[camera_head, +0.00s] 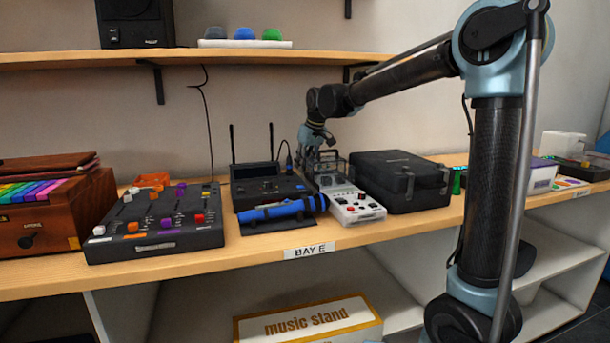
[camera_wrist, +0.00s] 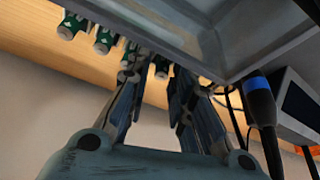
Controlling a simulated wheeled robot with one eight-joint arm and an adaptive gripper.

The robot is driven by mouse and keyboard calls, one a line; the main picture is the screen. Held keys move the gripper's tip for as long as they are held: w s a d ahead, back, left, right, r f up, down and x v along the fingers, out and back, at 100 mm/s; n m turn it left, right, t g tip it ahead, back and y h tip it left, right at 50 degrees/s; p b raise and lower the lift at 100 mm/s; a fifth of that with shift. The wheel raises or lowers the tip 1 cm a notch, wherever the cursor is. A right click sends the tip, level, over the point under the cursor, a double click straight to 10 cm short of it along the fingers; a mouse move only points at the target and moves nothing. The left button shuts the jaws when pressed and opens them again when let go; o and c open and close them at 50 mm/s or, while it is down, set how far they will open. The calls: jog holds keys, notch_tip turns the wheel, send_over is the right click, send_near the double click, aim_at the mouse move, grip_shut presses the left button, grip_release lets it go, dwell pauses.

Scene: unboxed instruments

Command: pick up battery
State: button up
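Several green batteries with pale ends stand in a row along a grey tray edge in the wrist view; one battery (camera_wrist: 162,66) is between my fingertips and another (camera_wrist: 69,26) is at the row's far left. My gripper (camera_wrist: 158,82) comes up from below in that view, its two fingers apart. The fingers partly hide the nearer batteries, and I cannot tell whether they touch one. In the head view my gripper (camera_head: 319,150) hangs over the back of a white instrument (camera_head: 357,205) with knobs. The batteries are too small to make out there.
A black case (camera_head: 400,180) stands close right of the white instrument. A black device with antennas (camera_head: 268,188) and a blue roll (camera_head: 285,210) are close left. A mixer (camera_head: 155,225) is farther left. The shelf (camera_head: 280,54) runs above the counter.

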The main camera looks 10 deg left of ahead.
grip_shut()
jog(key=shift+r, duration=0.45)
notch_tip(320, 180, up, 6)
jog(key=s, duration=1.8)
jog(key=shift+d, duration=0.25)
